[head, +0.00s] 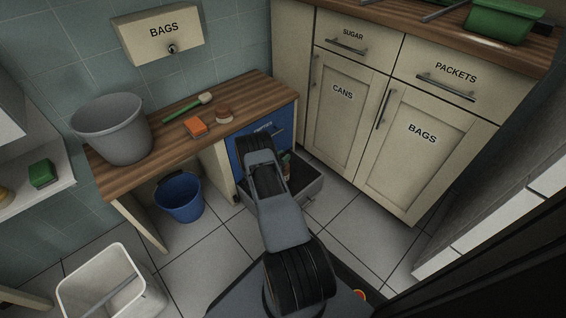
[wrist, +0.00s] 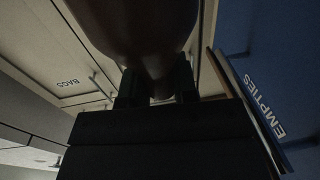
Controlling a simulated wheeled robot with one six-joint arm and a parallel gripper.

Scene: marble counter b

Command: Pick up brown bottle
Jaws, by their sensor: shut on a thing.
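The brown bottle (wrist: 145,30) fills the top middle of the wrist view, dark and close to the camera. My gripper (wrist: 158,85) is shut on its narrower part, with one dark finger on each side. In the head view my arm reaches down to the open drawer below the wooden counter and hides the gripper and most of what is there. The picture is too dark to show the bottle's label or its far end.
Cream cabinets (head: 345,110) stand close on the right. A blue bucket (head: 179,198) is under the counter (head: 160,143); a white bin (head: 75,290) stands at lower left.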

